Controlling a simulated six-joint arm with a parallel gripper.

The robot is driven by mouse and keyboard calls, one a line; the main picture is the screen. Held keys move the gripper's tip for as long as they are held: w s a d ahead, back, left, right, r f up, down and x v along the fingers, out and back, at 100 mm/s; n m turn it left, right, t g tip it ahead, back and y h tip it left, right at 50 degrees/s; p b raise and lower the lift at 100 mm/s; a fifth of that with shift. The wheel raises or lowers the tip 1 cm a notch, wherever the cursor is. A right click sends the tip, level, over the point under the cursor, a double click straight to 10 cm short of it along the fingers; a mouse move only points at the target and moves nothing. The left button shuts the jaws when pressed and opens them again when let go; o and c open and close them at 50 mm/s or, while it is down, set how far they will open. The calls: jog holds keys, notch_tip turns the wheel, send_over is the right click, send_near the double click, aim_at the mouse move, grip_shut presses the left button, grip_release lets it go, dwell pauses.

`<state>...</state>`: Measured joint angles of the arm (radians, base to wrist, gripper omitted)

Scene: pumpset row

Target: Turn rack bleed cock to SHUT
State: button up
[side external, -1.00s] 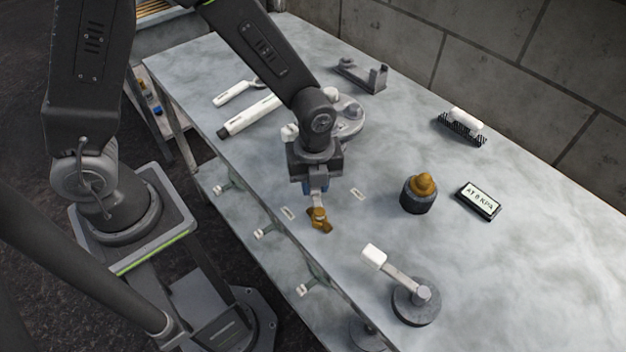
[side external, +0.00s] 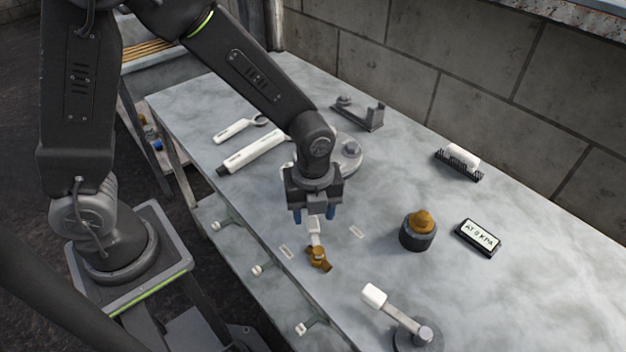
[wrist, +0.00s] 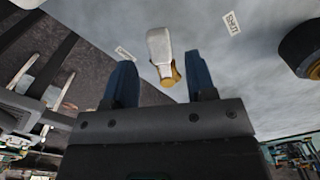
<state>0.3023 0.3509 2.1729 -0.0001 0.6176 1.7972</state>
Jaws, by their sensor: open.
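The bleed cock is a brass body (side external: 318,259) with a white lever (side external: 315,230), low on the bench near its front edge. In the wrist view the white lever (wrist: 160,46) points up the picture from the brass (wrist: 170,74), between two label plates. The right plate reads SHUT (wrist: 232,23); the left plate's (wrist: 125,53) text is too small to read. My gripper (side external: 314,218) is just above the lever, blue fingers apart. In the wrist view my gripper (wrist: 157,85) is open, with the lever's line between its fingertips and no visible grip.
A dark round base with an orange knob (side external: 419,231) stands to the right, beside a sign reading AT 0 KPA (side external: 477,238). Another white-handled lever (side external: 396,311) is at the front right. A brush (side external: 458,161) and a bracket (side external: 360,113) lie farther back. Bare bench separates them.

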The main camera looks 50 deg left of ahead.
aim_at(314, 226)
notch_tip(314, 226, up, 11)
jog(key=shift+f, duration=0.15)
jog(key=f, duration=1.3)
jog(key=shift+s+d+f, duration=0.2)
jog(key=shift+d+f, duration=0.1)
jog(key=shift+f, duration=0.1)
grip_shut()
dwell(0.3)
